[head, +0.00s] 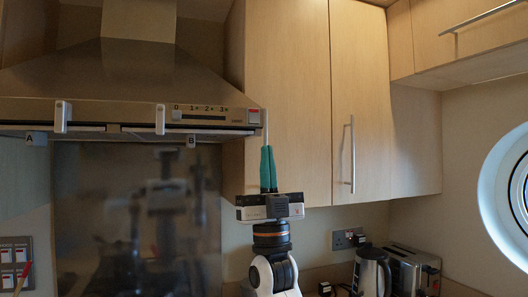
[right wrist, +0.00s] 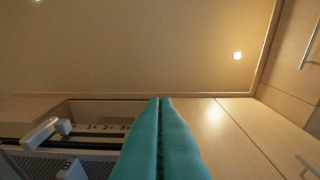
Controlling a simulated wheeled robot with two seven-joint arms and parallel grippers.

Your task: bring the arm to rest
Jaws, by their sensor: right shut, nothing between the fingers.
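My right gripper (head: 268,168) points straight up in the head view, in front of the pale wooden cupboard beside the range hood. Its teal fingers are together with nothing between them. In the right wrist view the same teal fingers (right wrist: 162,140) lie side by side and point up towards the ceiling. The fingertips are close to the lower right corner of the hood (head: 130,85) in the picture; I cannot tell whether they touch it. My left gripper is not in view.
The hood's front edge carries white levers (head: 160,119). Wall cupboards (head: 285,90) fill the middle and right. A kettle (head: 371,272) and a toaster (head: 412,270) stand at lower right. A round porthole window (head: 490,195) is at far right. A switch panel (head: 15,262) is at lower left.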

